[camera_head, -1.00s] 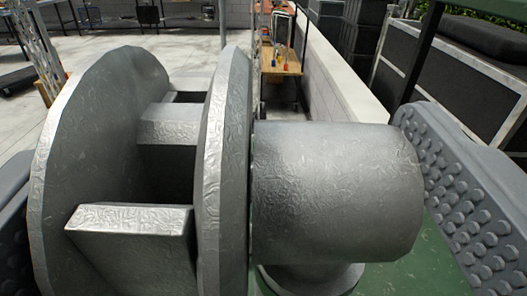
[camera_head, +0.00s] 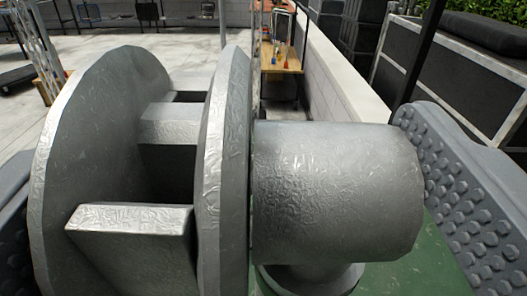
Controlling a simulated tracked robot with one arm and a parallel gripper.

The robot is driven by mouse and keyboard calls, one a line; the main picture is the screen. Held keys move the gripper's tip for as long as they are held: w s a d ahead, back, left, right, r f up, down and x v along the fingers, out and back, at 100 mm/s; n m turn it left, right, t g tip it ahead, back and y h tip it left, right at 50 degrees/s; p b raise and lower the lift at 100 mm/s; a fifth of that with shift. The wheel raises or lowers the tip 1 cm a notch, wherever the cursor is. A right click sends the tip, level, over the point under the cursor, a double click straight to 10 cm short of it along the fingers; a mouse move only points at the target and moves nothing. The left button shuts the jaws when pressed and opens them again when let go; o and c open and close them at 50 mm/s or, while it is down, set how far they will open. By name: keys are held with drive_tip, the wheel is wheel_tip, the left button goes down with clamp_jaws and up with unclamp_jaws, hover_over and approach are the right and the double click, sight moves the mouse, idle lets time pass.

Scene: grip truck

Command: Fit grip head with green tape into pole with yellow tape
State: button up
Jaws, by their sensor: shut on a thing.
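A large silver-grey metal grip head (camera_head: 222,160) fills the middle of the view, with two round discs on the left and a thick cylinder on the right. My gripper (camera_head: 230,185) is shut on it, with a grey jaw at the left edge and a studded grey jaw at the right against the cylinder's end. A short round stub shows below the cylinder. No green tape shows on the visible faces. I cannot make out the pole with yellow tape.
A green surface (camera_head: 425,262) lies below the grip head. A low white block wall (camera_head: 335,75) runs away behind it. Black cases (camera_head: 455,75) with metal edges stand at the right. A wooden table (camera_head: 283,62) with small coloured items stands at the back. Pale open floor is at the upper left.

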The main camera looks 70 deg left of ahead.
idle(0.4)
drive_tip(key=o, duration=1.8)
drive_tip(key=b+v, duration=0.2)
drive_tip(key=v, duration=1.1)
drive_tip(key=shift+s+d, duration=0.15)
drive_tip(key=shift+d, duration=0.2)
drive_tip(key=shift+f, duration=0.1)
